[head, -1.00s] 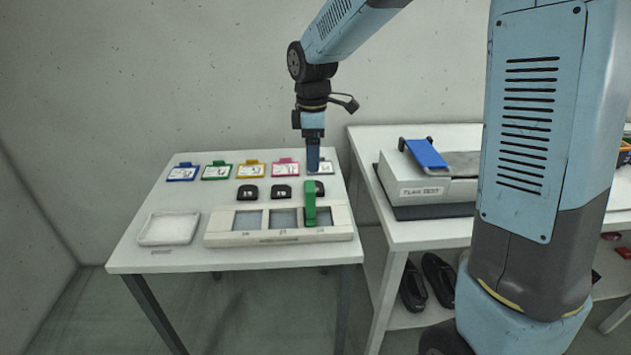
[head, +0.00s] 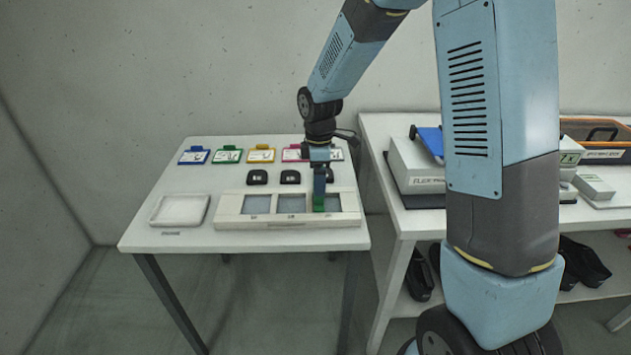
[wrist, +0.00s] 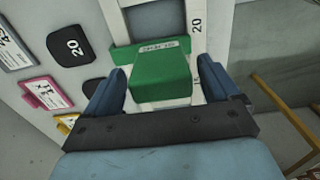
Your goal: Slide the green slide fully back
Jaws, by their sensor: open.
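The green slide (head: 319,206) is at the right-hand window of the white three-window frame (head: 290,222) on the left table. My gripper (head: 319,188) comes down over it from above and hides its upper part in the head view. In the wrist view the green slide (wrist: 160,78) is a raised block with a small label, joined to a flat green strip. The fingers of my gripper (wrist: 159,68) are apart, one on each side of the block. A gap shows at the left finger; contact at the right one I cannot tell.
A white tray (head: 180,210) lies left of the frame. Black tags (head: 290,177) and coloured card holders (head: 261,154) stand in rows behind it. A black tag (wrist: 69,44) also shows near my left finger. Another table (head: 385,130) with boxes stands to the right.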

